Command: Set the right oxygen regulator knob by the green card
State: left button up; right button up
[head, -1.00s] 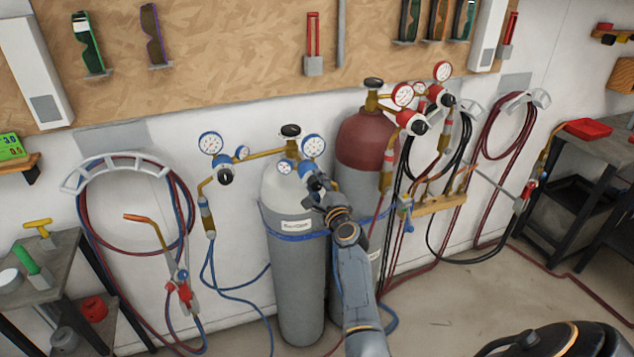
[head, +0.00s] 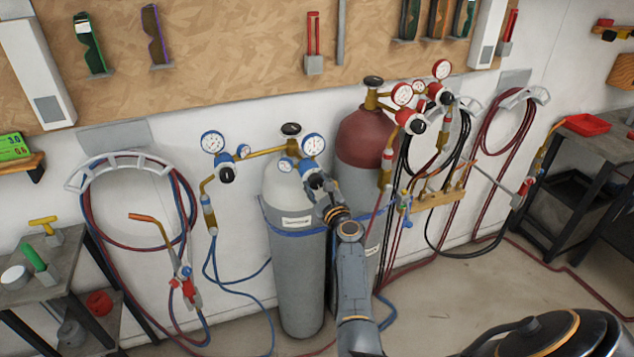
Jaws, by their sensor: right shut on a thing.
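The grey oxygen cylinder (head: 298,275) stands at the wall with a brass and blue-gauge regulator on each side of its valve. The right oxygen regulator (head: 313,146) has its blue-rimmed gauges facing me. Its knob (head: 315,180) is mostly covered by my right gripper (head: 320,188), which is shut on it. The left oxygen regulator has a black knob (head: 226,175) and a large gauge (head: 213,142). The green card (head: 14,147) is at the left edge, showing 3.0 and 0.6. The needle readings are too small to tell. My left gripper is out of view.
A dark red cylinder (head: 362,138) with red-gauge regulators stands close on the right. Blue hoses (head: 243,288) hang beside the oxygen cylinder. A bench (head: 45,262) stands lower left.

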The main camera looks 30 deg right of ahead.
aim_at(317, 177)
dwell(0.3)
jog(key=o, duration=1.2)
notch_tip(317, 177, up, 10)
jog(key=shift+f, duration=0.1)
dwell(0.4)
